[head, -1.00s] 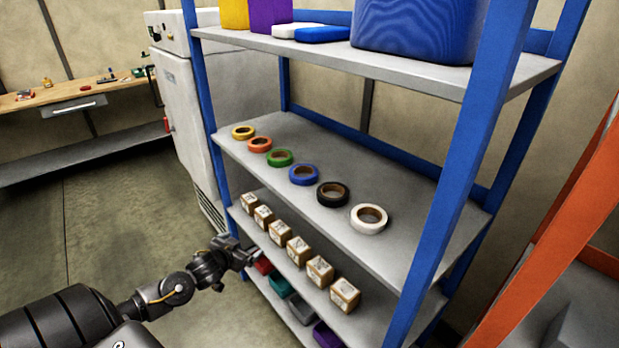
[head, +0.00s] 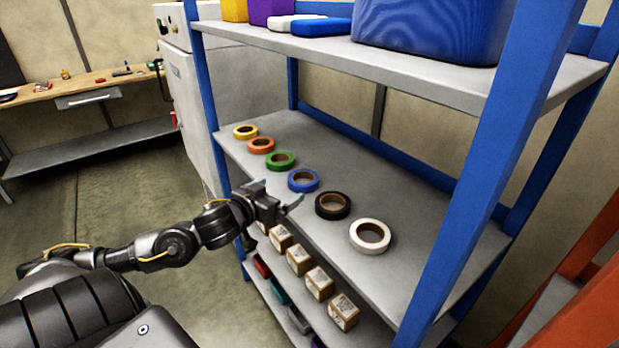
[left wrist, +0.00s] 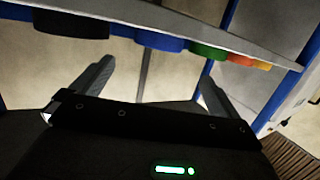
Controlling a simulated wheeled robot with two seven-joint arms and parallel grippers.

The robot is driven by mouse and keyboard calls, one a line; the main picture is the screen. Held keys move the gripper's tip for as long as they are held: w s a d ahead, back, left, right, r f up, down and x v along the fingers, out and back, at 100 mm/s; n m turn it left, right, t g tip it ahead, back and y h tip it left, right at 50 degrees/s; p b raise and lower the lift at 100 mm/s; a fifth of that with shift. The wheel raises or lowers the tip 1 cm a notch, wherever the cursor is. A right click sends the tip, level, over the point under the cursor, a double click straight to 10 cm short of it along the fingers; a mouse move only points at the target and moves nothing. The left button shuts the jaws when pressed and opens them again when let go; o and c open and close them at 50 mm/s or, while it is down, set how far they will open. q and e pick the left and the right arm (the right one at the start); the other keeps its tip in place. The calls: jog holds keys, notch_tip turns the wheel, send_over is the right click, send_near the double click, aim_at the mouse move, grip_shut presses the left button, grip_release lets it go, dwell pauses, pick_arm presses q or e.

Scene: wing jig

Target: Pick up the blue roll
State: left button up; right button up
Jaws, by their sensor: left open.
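The blue roll (head: 303,180) lies flat on the middle shelf (head: 400,240), between the green roll (head: 281,161) and the black roll (head: 332,204). My left gripper (head: 288,203) is open and empty at the front edge of that shelf, just in front of the blue roll and apart from it. In the left wrist view my two fingers (left wrist: 150,85) are spread, and the blue roll (left wrist: 160,41) shows edge-on beyond them, between them. The black roll (left wrist: 72,24) and the green roll (left wrist: 207,51) are to its sides. My right gripper is not in view.
Orange (head: 261,145), yellow (head: 245,132) and white (head: 370,236) rolls share the shelf. Several small boxes (head: 319,283) stand on the shelf below. Blue rack posts (head: 478,190) stand at the sides, and an upper shelf (head: 420,75) hangs above. The shelf behind the rolls is clear.

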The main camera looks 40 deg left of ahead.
aim_at(308, 175)
pick_arm(q)
jog(key=x, duration=0.2)
jog(key=shift+w+r, duration=0.1)
jog(key=shift+w, duration=0.3)
jog(key=shift+p+x, duration=0.35)
jog(key=shift+x, duration=0.75)
jog(key=shift+w, duration=0.5)
jog(key=x, duration=0.2)
jog(key=p+x, duration=0.1)
jog(key=x, duration=0.1)
jog(key=shift+w+d+f, duration=0.15)
jog(key=shift+w+f, duration=0.05)
jog(key=shift+f, duration=0.3)
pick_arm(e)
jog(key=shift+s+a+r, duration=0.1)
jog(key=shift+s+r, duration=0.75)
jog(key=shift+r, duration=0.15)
